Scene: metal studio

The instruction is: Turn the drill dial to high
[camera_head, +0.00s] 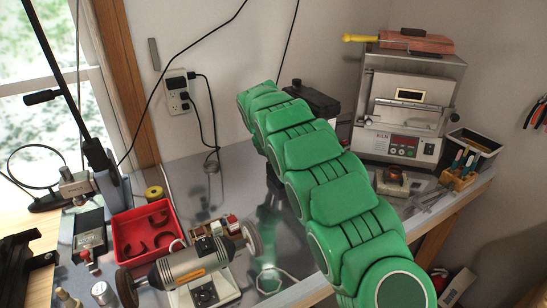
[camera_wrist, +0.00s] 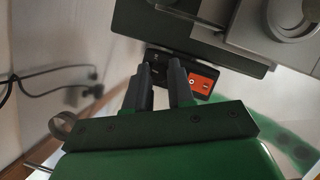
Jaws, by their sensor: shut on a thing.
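In the wrist view, my gripper (camera_wrist: 164,68) reaches up to a small black control panel (camera_wrist: 190,62) with an orange-red section. The two dark fingers rise from the green wrist and their tips are at the panel's face. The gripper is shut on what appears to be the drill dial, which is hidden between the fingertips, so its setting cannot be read. In the head view, my green arm reaches toward the back wall and hides my gripper. Part of a black machine (camera_head: 312,102) shows behind the arm.
A grinder (camera_head: 190,265) and a red tray (camera_head: 145,230) stand left of my arm. A metal machine (camera_head: 410,105), a small boxed device (camera_head: 391,182) and a tool holder (camera_head: 458,178) are on the right. In the wrist view, a grey plate (camera_wrist: 190,30) hangs above the panel.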

